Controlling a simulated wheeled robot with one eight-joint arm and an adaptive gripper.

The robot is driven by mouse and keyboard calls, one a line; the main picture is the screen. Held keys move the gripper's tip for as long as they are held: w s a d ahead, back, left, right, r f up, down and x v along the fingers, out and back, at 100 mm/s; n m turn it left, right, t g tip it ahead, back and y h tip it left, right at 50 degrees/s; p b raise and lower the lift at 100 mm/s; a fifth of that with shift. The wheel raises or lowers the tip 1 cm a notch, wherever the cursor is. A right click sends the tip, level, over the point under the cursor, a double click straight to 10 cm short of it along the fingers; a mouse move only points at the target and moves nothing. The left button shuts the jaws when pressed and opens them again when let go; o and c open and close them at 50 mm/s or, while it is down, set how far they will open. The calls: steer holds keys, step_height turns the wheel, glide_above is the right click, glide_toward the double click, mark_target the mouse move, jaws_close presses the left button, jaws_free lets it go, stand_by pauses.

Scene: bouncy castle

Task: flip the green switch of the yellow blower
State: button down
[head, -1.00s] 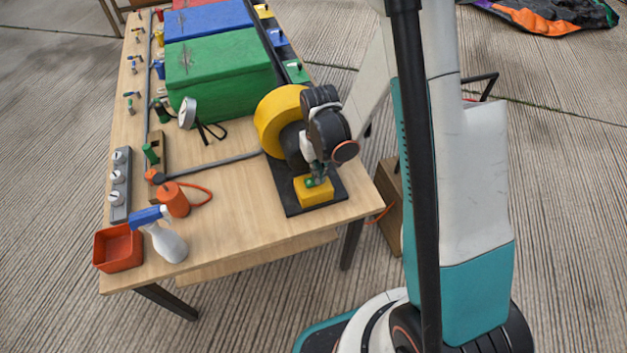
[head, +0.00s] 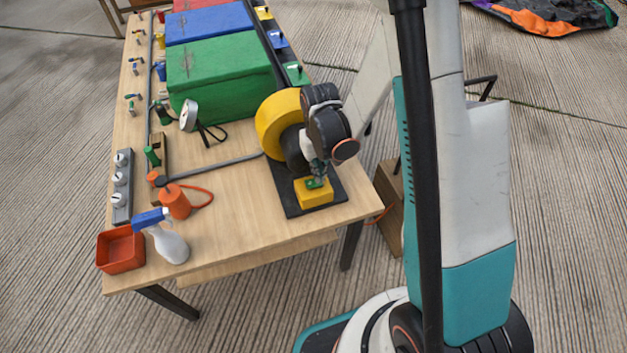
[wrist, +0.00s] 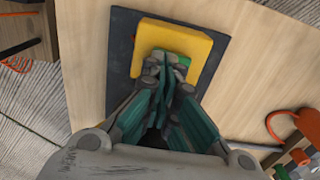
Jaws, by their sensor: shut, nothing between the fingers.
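The yellow blower (head: 276,120) stands on a dark base plate (head: 290,206) at the table's right front corner. Its yellow switch box (head: 316,196) sits on the front of that plate, with the green switch (head: 313,184) on top. My gripper (head: 318,176) is shut and empty, pointing down with its fingertips at the green switch. In the wrist view the fingertips (wrist: 170,62) overlap the yellow box (wrist: 190,40). Only a sliver of the green switch (wrist: 184,60) shows beside them. Whether they touch it, and which way it is tipped, I cannot tell.
A spray bottle (head: 168,240), a red tray (head: 120,250) and an orange canister (head: 174,201) stand at the table's front left. Bare wood (head: 235,215) lies left of the base plate.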

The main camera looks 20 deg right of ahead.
steer(key=shift+r+p, duration=1.3)
steer(key=shift+r, duration=1.05)
steer(key=s+r+t, duration=0.3)
steer(key=s+r, duration=0.1)
steer(key=r, duration=1.2)
steer(key=s+r+t, duration=0.4)
steer(key=s+r, duration=0.5)
steer(key=s, duration=0.2)
steer(key=shift+r, duration=0.35)
